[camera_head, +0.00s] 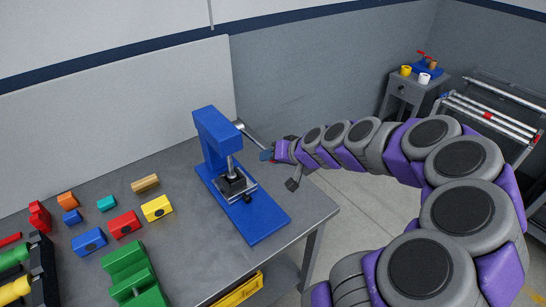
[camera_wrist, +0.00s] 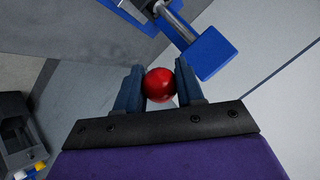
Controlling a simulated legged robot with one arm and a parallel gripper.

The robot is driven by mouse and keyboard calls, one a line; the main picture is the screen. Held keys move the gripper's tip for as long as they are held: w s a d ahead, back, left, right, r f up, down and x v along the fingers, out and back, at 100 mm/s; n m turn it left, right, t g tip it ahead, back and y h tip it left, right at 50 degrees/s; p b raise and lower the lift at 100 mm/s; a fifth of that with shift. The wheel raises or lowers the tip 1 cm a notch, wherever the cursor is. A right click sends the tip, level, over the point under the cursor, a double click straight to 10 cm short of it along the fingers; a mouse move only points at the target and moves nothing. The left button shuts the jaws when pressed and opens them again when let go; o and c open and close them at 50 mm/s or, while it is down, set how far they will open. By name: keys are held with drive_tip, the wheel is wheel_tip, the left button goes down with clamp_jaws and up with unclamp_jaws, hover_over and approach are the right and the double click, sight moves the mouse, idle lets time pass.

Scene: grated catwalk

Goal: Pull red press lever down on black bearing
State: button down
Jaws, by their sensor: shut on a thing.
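The blue press (camera_head: 213,135) stands on the grey table on a long blue base. Its metal lever (camera_head: 252,133) slopes down to the right from the press head towards my gripper (camera_head: 268,155). In the wrist view, the lever's red ball knob (camera_wrist: 160,85) sits between the two blue fingers of my gripper (camera_wrist: 160,78), which is shut on it. My gripper hides the knob in the head view. The black bearing (camera_head: 232,187) sits on the press base under the metal ram; the ram hides part of it.
Several coloured blocks, including a yellow one (camera_head: 157,208) and a green stepped one (camera_head: 128,271), lie left of the press. A small cabinet (camera_head: 405,95) and a rack (camera_head: 490,115) stand at the back right. Floor is open beyond the table's right edge.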

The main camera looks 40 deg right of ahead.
drive_tip(key=c, duration=0.7)
unclamp_jaws()
drive_tip(key=shift+f, duration=0.1)
drive_tip(key=shift+c, duration=0.2)
drive_tip(key=p+v, duration=0.2)
drive_tip(key=v, duration=1.5)
drive_tip(key=shift+s+d, duration=0.15)
